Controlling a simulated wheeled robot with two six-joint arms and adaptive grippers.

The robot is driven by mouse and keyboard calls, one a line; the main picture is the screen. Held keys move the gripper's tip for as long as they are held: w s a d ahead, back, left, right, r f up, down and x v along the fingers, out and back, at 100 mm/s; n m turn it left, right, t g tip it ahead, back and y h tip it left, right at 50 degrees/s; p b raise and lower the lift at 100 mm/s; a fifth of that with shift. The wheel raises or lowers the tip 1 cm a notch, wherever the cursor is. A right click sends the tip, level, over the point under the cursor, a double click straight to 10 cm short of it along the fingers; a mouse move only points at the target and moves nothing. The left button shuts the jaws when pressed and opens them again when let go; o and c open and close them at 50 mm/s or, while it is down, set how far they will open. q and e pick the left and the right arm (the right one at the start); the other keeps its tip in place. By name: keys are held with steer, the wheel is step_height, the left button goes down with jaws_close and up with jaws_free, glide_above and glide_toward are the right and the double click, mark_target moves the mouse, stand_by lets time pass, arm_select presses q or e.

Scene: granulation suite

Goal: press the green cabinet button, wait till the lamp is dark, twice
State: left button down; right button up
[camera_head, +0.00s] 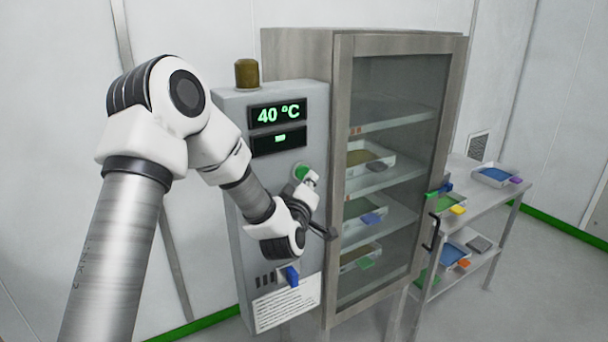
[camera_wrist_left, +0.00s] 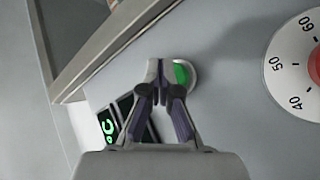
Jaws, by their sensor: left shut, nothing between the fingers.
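The green button (camera_head: 301,170) is on the grey control panel (camera_head: 236,120), below the displays. It also shows in the left wrist view (camera_wrist_left: 182,74), partly hidden behind a fingertip. My left gripper (camera_head: 311,179) is in front of the panel at the button; in the left wrist view its fingers (camera_wrist_left: 160,68) are together and empty, with the tips overlapping the button's edge. I cannot tell whether they touch it. The lamp (camera_head: 246,73) on top of the panel is dull brown and looks dark. My right gripper is not in view.
The upper display (camera_head: 278,114) reads 40 °C. A dial (camera_wrist_left: 305,65) is beside the button in the left wrist view. A blue switch (camera_head: 291,277) sits low on the panel. The glass-door cabinet (camera_head: 342,110) stands right of it, and a trolley (camera_head: 470,222) with trays beyond.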

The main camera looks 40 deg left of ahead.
arm_select(q)
steer(key=shift+w+a, duration=0.1)
steer(key=shift+a, duration=0.15)
steer(key=shift+w+a, duration=0.2)
steer(key=shift+a, duration=0.25)
stand_by(0.6)
steer(key=shift+d, duration=0.15)
steer(key=shift+s+d+b, duration=0.35)
steer(key=shift+d+b, duration=0.15)
steer(key=shift+d, duration=0.2)
